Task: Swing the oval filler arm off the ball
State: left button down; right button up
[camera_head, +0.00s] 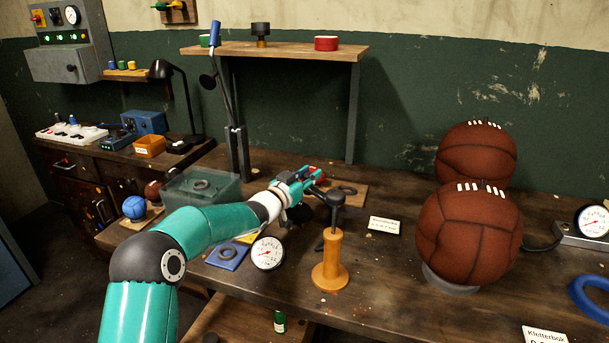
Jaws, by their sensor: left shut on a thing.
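Two brown leather balls with white laces sit at the right: the front ball (469,240) on a grey ring, the rear ball (476,150) partly hidden behind it. My left gripper (308,180) is shut at mid-table, far left of the balls. A small red thing (318,172) shows at its fingertips; its shape is mostly hidden. A dark lever with a blue handle (215,34) rises on a dark post (238,150) in front of the shelf. I cannot tell which part is the oval filler arm. My right gripper is out of view.
An orange stand (330,272) with a dark top is close right of my left gripper. A dial gauge (267,253) and a blue pad (227,256) lie in front. A clear box (202,187) stands left.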

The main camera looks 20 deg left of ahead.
pick_arm(q)
jog(key=c, duration=0.9)
grip_release()
jog(key=shift+o, duration=0.2)
notch_tip(320, 180, up, 10)
jog(key=shift+f, duration=0.1)
